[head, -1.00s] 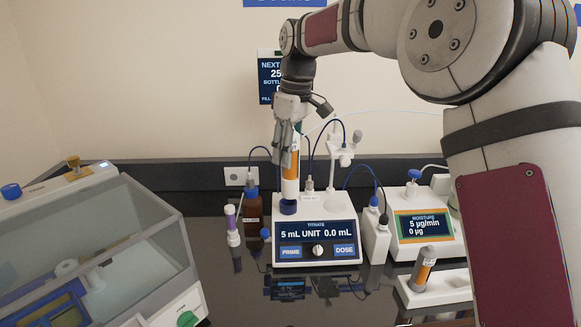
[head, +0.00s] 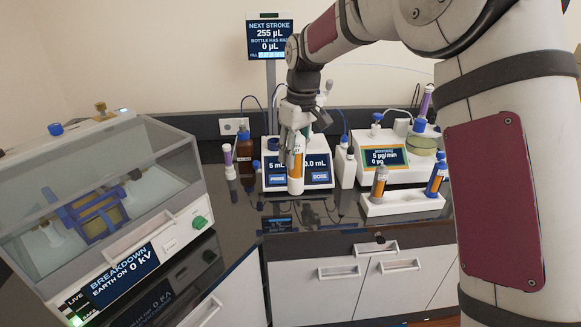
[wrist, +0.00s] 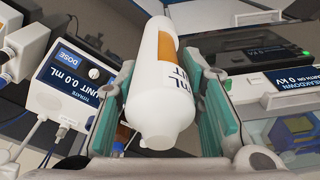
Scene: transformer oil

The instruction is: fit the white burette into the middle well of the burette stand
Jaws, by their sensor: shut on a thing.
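The white burette (head: 296,172), with an orange band and dark lettering, is held upright by my gripper (head: 295,135) in front of the titrator. In the wrist view the burette (wrist: 160,100) lies between the two green-edged fingers, which are shut on it. Its rounded white end is free. The burette stand (head: 400,208) is a low white block to the right of the gripper.
The titrator (head: 318,178) is behind the held burette. The moisture unit (head: 388,157) stands behind the stand.

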